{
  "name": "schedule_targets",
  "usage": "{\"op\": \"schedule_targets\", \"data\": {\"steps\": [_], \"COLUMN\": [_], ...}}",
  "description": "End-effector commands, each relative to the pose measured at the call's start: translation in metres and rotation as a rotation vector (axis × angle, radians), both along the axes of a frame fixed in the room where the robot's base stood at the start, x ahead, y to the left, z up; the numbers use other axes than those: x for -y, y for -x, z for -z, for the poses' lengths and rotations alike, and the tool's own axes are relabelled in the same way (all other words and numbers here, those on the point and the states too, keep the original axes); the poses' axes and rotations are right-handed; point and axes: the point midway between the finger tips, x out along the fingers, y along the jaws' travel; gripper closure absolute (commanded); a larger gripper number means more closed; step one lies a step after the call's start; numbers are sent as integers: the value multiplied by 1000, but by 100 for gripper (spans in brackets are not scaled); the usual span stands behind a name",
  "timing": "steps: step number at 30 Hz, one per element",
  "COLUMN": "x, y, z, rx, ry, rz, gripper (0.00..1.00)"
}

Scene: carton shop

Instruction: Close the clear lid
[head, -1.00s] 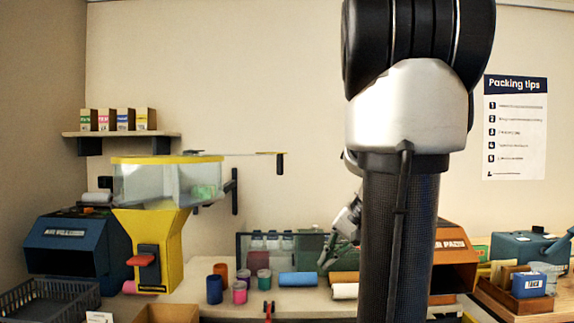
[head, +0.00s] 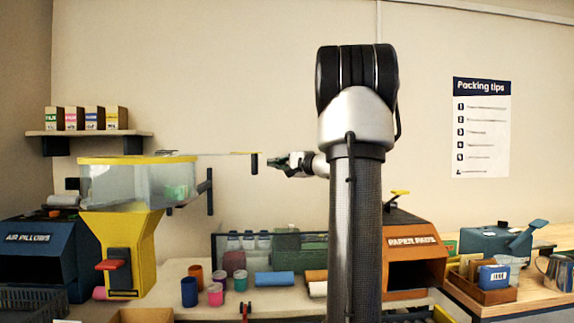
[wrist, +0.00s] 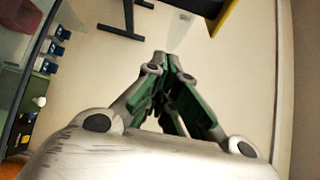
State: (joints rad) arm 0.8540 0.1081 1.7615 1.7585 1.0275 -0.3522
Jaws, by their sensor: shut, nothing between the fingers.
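The clear lid (head: 215,154) is a thin flat sheet, level, sticking out to the right from the top of a clear bin (head: 125,185) with a yellow rim. Its right end has a yellow edge and a black upright handle (head: 254,164). My gripper (head: 270,163) is shut and empty, just right of the handle at about its height; a small gap shows, but depth is hard to judge. In the wrist view my fingertips (wrist: 170,56) are together, and a yellow and black edge (wrist: 226,14) lies beyond them. My palm hides the lower part of that view.
Black brackets (head: 210,192) are on the wall below the lid. Jars (head: 215,294), rolls (head: 275,279) and a dark-framed case (head: 225,246) stand on the bench below. An orange paper pads box (head: 413,262) is to the right.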

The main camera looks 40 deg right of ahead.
Motion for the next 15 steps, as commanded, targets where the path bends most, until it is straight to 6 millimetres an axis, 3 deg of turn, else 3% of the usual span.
{"op": "schedule_targets", "data": {"steps": [4,9,15], "x": [-7,-29,-39], "y": [-27,-11,-6], "z": [0,-1,0], "rx": [1,0,0], "ry": [0,0,0], "rz": [-3,0,0], "gripper": [100,100,100]}}
